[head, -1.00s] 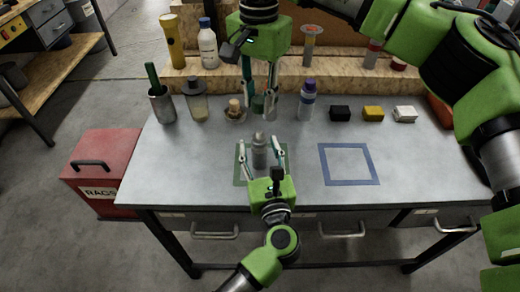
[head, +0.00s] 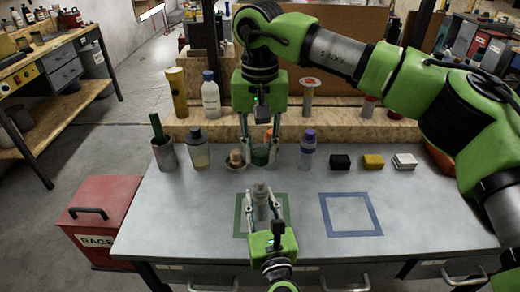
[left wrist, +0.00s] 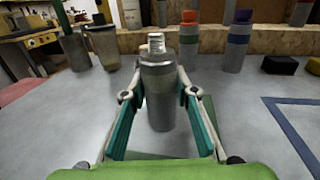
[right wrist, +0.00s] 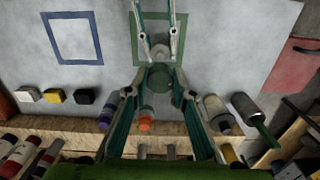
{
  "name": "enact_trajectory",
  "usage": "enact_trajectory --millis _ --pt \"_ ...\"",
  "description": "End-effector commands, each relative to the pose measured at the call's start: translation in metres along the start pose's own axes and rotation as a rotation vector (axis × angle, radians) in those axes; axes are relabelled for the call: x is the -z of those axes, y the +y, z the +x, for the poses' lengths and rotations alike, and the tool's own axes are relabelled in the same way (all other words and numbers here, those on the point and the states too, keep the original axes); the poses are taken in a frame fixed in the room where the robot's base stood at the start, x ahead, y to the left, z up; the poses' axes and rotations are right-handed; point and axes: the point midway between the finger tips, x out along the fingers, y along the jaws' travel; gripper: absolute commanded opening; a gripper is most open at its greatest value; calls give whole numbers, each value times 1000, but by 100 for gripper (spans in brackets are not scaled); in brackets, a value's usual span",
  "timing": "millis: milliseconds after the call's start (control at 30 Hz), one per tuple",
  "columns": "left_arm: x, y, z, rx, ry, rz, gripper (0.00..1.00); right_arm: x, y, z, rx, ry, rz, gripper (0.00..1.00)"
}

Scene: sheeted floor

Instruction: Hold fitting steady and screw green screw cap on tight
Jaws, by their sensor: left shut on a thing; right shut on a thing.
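The fitting is a grey metal cylinder (head: 261,205) with a narrower threaded top. It stands upright within the green square outline (head: 283,205) on the bench. My left gripper (head: 262,212) is shut around its body; the left wrist view shows a finger on each side of the fitting (left wrist: 160,95). My right gripper (head: 260,152) points down and is shut on the green screw cap (head: 260,156). In the right wrist view the cap (right wrist: 159,78) sits between the fingertips, with the fitting just beyond it. The cap is apart from the thread, behind and above the fitting.
Behind stand a cup (head: 165,155), a jar (head: 199,152), a small dish (head: 236,163) and a purple-capped bottle (head: 308,148). Black (head: 340,162), yellow (head: 373,161) and white (head: 404,161) blocks lie right. The blue square outline (head: 350,214) is empty.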

Motion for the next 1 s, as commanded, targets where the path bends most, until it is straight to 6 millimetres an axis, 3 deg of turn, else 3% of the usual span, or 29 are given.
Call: enact_trajectory --millis 133,167,233,567,1000 --pt "1 0 0 0 1 0 0 0 0 0 0 0 1 0" --pt "1 0 0 0 1 0 0 0 0 0 0 0 1 18" --pt "1 0 0 0 1 0 0 0 0 0 1 0 2 1" --pt "1 0 0 0 1 0 0 0 0 6 0 -1 2 1" --pt "1 0 0 0 1 0 0 0 0 46 0 -1 2 1"
